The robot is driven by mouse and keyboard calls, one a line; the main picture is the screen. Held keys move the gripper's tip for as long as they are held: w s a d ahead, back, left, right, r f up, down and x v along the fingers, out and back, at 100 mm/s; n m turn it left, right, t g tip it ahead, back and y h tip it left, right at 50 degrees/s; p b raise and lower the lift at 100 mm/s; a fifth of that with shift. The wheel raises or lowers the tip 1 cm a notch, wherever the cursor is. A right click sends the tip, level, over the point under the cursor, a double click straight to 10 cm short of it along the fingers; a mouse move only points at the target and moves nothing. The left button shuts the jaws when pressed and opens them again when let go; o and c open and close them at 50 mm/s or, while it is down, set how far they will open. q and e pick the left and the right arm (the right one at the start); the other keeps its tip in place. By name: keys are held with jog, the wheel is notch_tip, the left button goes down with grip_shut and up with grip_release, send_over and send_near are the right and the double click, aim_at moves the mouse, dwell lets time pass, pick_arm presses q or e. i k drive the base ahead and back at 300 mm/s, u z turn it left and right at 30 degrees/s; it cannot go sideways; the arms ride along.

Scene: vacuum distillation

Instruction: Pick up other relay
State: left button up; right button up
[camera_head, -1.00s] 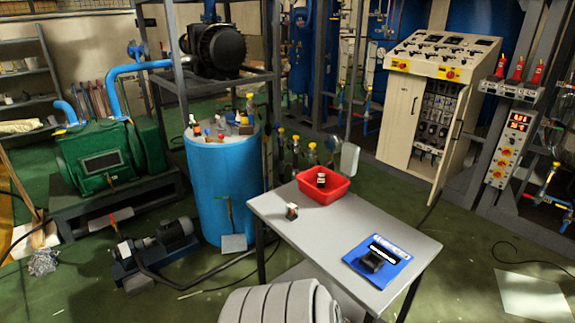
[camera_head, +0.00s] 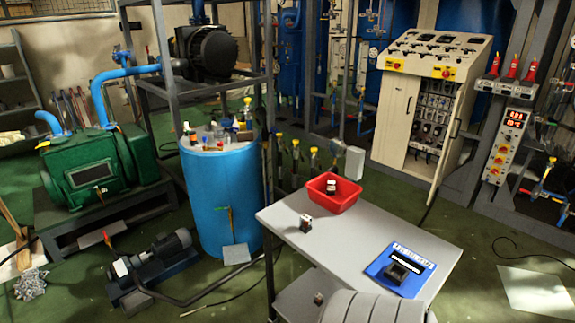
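A small relay (camera_head: 306,222) with a dark top and pale and reddish sides stands on the grey table (camera_head: 345,240), near its left edge. Another relay (camera_head: 331,187) sits in the red bin (camera_head: 346,197) at the table's far side. A small similar-looking item (camera_head: 318,298) is on the table's lower shelf; it is too small to tell what it is. Neither of my grippers is in view.
A blue panel (camera_head: 411,262) with a black device (camera_head: 397,274) lies on the table's right part. The control cabinet (camera_head: 418,130) behind stands open. A blue drum (camera_head: 215,205) stands left of the table.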

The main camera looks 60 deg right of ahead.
aim_at(305, 220)
jog(key=i, duration=2.4)
jog(key=z, duration=4.2)
jog(key=i, duration=0.7)
